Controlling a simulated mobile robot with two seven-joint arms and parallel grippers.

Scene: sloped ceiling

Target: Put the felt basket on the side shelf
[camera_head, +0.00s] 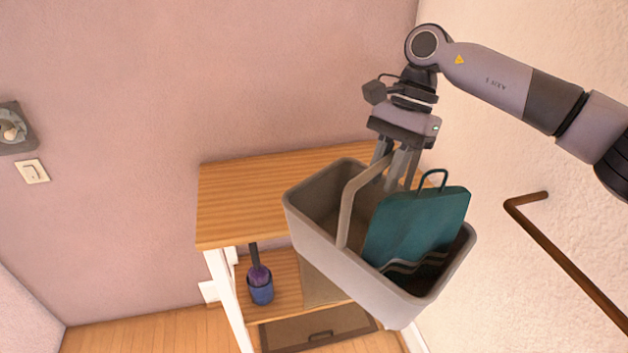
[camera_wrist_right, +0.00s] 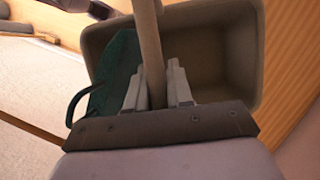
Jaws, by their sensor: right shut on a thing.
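The grey felt basket (camera_head: 335,258) hangs tilted from my right gripper (camera_head: 398,165), in front of and partly over the wooden shelf unit (camera_head: 240,200). The gripper is shut on the basket's handle; the right wrist view shows the handle between the fingers (camera_wrist_right: 158,92) and the basket's inside (camera_wrist_right: 215,55). A teal bag (camera_head: 415,225) with a loop handle sits in the basket; it also shows in the right wrist view (camera_wrist_right: 115,75). The shelf unit has a bare wooden top and a lower shelf (camera_head: 283,275). The basket hides the unit's right part. My left gripper is out of view.
A blue pot with a purple, dark-necked object (camera_head: 261,285) stands on the lower shelf. A brown case (camera_head: 320,325) lies below it. A brown rail (camera_head: 565,255) runs along the right wall. A light switch (camera_head: 31,172) is on the left wall.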

